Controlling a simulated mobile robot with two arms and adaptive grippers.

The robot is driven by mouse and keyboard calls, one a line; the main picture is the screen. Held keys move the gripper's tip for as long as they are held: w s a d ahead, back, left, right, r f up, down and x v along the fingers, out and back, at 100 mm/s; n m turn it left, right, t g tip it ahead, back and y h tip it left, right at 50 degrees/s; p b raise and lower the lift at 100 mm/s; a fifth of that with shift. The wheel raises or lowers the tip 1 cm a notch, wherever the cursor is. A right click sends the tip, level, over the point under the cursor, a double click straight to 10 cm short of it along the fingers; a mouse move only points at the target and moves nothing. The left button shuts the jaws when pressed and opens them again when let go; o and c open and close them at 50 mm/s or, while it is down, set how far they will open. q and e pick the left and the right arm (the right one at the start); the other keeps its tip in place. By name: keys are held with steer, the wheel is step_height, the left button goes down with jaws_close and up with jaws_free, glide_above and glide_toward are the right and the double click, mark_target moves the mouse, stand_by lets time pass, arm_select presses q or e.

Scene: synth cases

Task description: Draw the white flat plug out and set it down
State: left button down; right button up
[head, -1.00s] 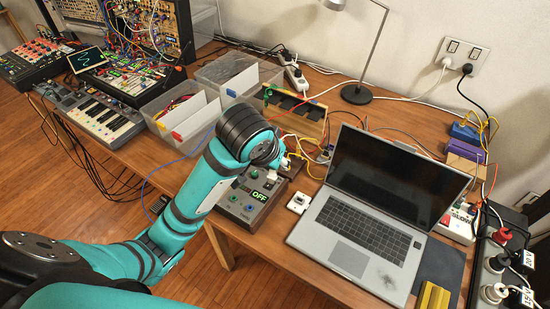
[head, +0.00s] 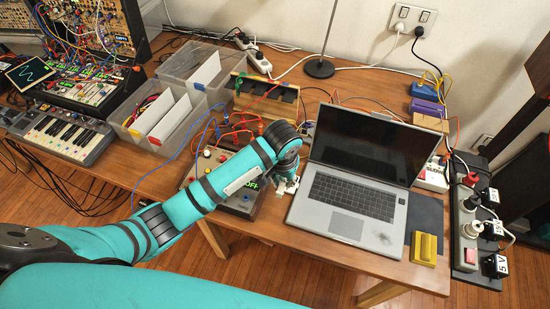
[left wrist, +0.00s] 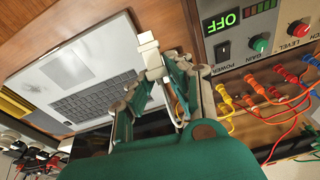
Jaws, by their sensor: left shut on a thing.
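My left gripper (head: 287,178) is low between the control box and the laptop in the head view. In the left wrist view its two fingers (left wrist: 160,68) are shut on the white flat plug (left wrist: 155,61), and a pale cable runs back from it between the fingers. A second small white block (left wrist: 147,39) shows just beyond the plug, close to it or touching; I cannot tell whether they are joined. In the head view the gripper mostly hides the plug. My right gripper is not in view.
The control box (left wrist: 222,50) with an OFF display and several coloured leads stands beside the gripper. The open laptop (head: 340,212) is close on its other side. Bare table shows in front of the box and laptop.

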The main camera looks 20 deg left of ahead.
arm_select(q)
steer(key=g+p, duration=0.2)
steer(key=p, duration=0.1)
glide_above(277, 208)
step_height(277, 208, down, 6)
steer(key=r, duration=0.1)
steer(key=shift+w+f+n, duration=0.1)
steer(key=shift+f+n, duration=0.2)
steer(key=shift+f, duration=0.2)
steer(key=shift+f+b, duration=0.45)
steer(key=shift+b, duration=0.1)
step_height(277, 208, down, 5)
steer(key=b, duration=0.6)
steer(key=shift+f, duration=0.15)
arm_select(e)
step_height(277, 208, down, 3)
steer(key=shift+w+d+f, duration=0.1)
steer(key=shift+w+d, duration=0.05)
arm_select(q)
steer(key=c, duration=1.2)
jaws_free()
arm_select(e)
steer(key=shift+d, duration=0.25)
arm_select(q)
steer(key=shift+o, duration=0.2)
steer(key=r, duration=1.2)
steer(key=shift+w+d, duration=0.1)
steer(key=shift+d, duration=0.1)
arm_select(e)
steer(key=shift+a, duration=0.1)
